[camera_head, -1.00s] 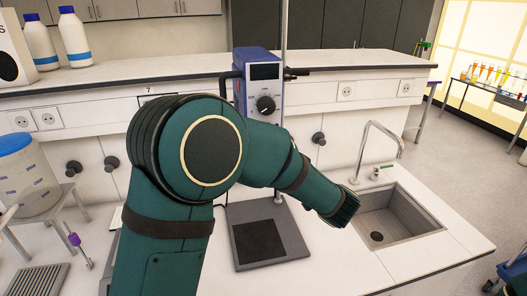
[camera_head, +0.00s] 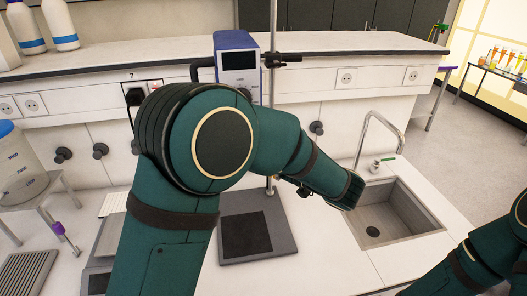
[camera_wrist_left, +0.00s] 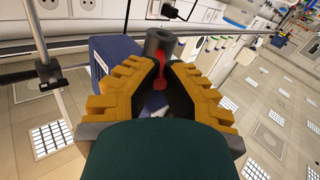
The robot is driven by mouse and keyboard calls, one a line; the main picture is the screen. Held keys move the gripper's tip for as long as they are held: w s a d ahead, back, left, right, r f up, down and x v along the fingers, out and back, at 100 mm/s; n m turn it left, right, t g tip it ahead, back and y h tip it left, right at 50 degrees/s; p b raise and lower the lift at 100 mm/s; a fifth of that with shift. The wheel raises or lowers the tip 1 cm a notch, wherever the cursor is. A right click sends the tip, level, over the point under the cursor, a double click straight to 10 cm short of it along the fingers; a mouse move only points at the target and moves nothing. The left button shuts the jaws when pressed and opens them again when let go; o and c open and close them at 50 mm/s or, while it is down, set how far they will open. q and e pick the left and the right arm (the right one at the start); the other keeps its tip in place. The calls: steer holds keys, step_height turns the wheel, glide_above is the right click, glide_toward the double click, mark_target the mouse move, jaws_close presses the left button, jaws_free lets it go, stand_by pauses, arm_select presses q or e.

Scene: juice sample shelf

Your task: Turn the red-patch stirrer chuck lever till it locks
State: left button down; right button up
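The blue overhead stirrer (camera_head: 236,60) stands in front of the wall panel, partly behind my left arm. In the left wrist view its blue housing (camera_wrist_left: 112,52) is behind my left finger. The grey cylindrical chuck (camera_wrist_left: 161,42) shows just past my fingertips, with the red lever (camera_wrist_left: 160,77) reaching down from it between the fingers. My left gripper (camera_wrist_left: 162,70) has yellow padded fingers that converge closely around the red lever and look shut on it. Its contact faces are partly hidden. In the head view my left arm hides the chuck. My right gripper is outside both views.
A metal stand rod (camera_head: 273,100) with a black clamp (camera_head: 280,59) rises beside the stirrer from a grey base plate (camera_head: 284,233). A sink (camera_head: 400,222) with a tap is at the right. A container on a stand (camera_head: 20,165) is at the left.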

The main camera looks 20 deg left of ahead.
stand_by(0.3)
arm_select(q)
steer(key=c, duration=1)
jaws_free()
steer(key=shift+w+a, duration=0.1)
steer(key=v, duration=1.2)
